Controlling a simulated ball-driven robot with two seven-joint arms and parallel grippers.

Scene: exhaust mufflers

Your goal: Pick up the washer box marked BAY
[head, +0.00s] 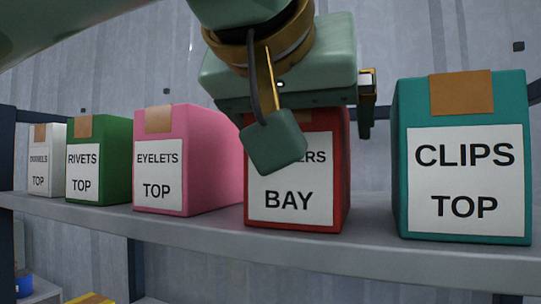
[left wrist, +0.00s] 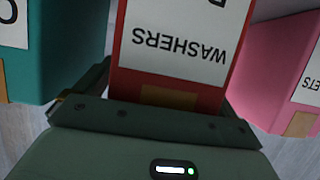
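The red washer box (head: 338,180) stands upright on the shelf, its white label reading "...ERS BAY" in the head view. In the left wrist view the washer box (left wrist: 177,65) shows upside down with "WASHERS" readable. My left gripper (head: 306,125) is at the upper part of this box, with its body above and in front of the top. One finger shows to the right of the box with a gap between them. A green block of my gripper covers part of the label. My right gripper is not in view.
A pink EYELETS box (head: 185,150) stands close to the left and a teal CLIPS box (head: 465,120) to the right, both marked TOP. A green RIVETS box (head: 98,150) and a white box (head: 47,160) stand farther left. The grey shelf (head: 365,252) has a front edge.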

